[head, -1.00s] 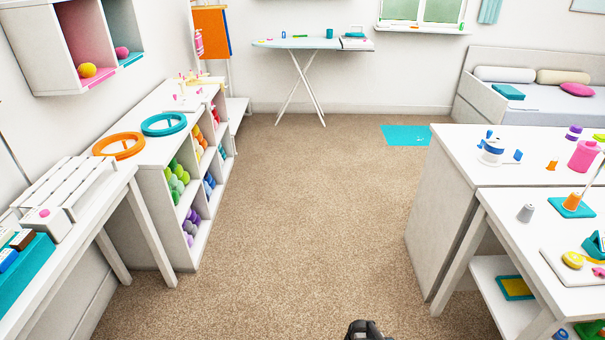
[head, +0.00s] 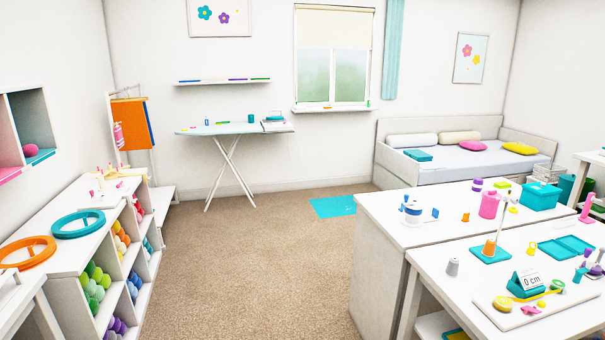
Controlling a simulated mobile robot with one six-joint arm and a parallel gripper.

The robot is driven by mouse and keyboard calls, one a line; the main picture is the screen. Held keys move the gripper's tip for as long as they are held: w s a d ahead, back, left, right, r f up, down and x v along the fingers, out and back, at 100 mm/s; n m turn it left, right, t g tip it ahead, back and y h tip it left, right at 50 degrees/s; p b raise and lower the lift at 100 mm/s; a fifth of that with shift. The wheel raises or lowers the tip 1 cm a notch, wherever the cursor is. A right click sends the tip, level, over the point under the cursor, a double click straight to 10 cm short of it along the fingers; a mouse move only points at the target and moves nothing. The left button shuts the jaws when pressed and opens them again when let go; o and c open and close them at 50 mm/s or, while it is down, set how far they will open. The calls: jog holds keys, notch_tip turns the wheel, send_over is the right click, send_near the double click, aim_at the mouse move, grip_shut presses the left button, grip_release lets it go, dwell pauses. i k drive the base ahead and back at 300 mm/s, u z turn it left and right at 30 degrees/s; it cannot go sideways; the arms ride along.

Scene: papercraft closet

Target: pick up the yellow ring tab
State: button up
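A round yellow piece that looks like the yellow ring tab (head: 503,303) lies on a white board (head: 500,319) on the near right table. It is at the left end of a yellow strip (head: 532,296). The strip passes in front of a teal block marked "0 cm" (head: 526,283). The piece is small here, so I cannot tell whether it has an open hole. My gripper is not in view.
The near right table (head: 450,290) also holds a grey thimble (head: 453,267), a teal stand with an orange cone (head: 489,250) and a teal tray (head: 566,247). A white cabinet (head: 385,255) stands behind it.

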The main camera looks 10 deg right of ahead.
aim_at(531, 251)
jog(key=z, duration=4.65)
jog(key=i, duration=0.1)
jog(key=u, duration=3)
jog(key=k, duration=0.95)
jog(key=u, duration=0.15)
jog(key=i, duration=0.8)
